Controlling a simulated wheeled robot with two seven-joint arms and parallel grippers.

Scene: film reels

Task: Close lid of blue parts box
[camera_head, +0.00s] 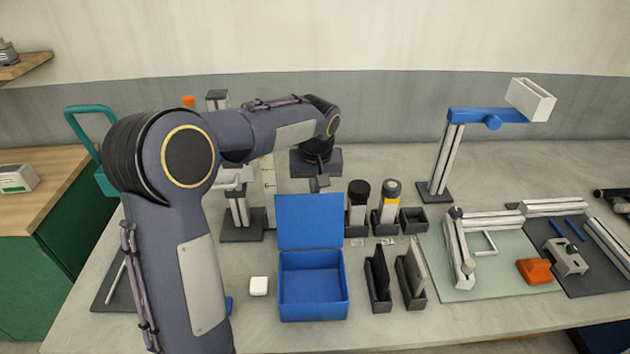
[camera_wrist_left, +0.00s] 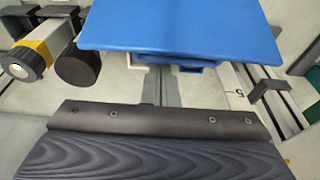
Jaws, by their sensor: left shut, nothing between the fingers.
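The blue parts box (camera_head: 313,296) stands on the table with its front toward me and looks empty inside. Its lid (camera_head: 309,222) is open and stands about upright at the back edge. My left gripper (camera_head: 319,183) is shut and empty, just above and behind the lid's top edge. In the left wrist view the lid (camera_wrist_left: 185,28) fills the top middle, and the shut fingers (camera_wrist_left: 161,85) point toward it. I cannot tell whether they touch it. My right gripper is not in view.
A blue-armed stand (camera_head: 452,160) rises at the back right. The table's front strip is clear.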

